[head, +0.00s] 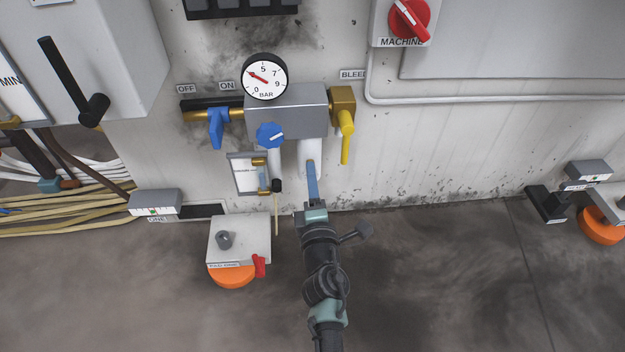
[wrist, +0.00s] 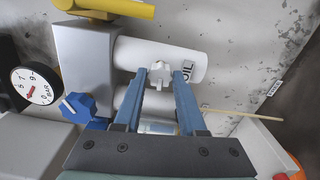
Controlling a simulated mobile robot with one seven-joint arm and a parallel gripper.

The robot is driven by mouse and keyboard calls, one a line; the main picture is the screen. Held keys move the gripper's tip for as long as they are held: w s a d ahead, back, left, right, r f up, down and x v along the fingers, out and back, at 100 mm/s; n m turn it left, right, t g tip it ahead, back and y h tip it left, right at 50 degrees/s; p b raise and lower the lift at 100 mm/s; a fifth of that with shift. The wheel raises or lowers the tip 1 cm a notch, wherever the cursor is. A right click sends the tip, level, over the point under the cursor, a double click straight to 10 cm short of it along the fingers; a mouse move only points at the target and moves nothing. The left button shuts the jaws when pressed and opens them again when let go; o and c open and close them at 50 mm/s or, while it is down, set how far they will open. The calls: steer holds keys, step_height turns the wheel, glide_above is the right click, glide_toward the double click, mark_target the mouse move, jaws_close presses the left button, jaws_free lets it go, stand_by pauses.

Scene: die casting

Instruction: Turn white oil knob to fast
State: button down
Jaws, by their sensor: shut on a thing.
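The white oil knob (wrist: 160,77) sits on the side of a white cylinder (wrist: 188,58) marked "OIL" in the wrist view. My gripper (wrist: 160,76) has its two blue fingers on either side of the knob, shut on it at the fingertips. In the head view my gripper (head: 311,166) reaches up to the white cylinder (head: 308,149) under the grey block; the knob is hidden there behind the fingers. No "fast" mark can be read, and I cannot tell the knob's setting.
The grey block (head: 288,118) carries a pressure gauge (head: 265,77), a round blue knob (head: 270,135), a blue lever (head: 216,126) and a yellow lever (head: 346,138). A second white cylinder (wrist: 133,98) is beside the fingers. An orange-based box (head: 239,238) stands on the floor at left.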

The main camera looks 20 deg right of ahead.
steer(key=shift+n, duration=2.2)
steer(key=shift+c, duration=2.4)
jaws_free()
steer(key=v, duration=1.3)
steer(key=shift+r, duration=0.1)
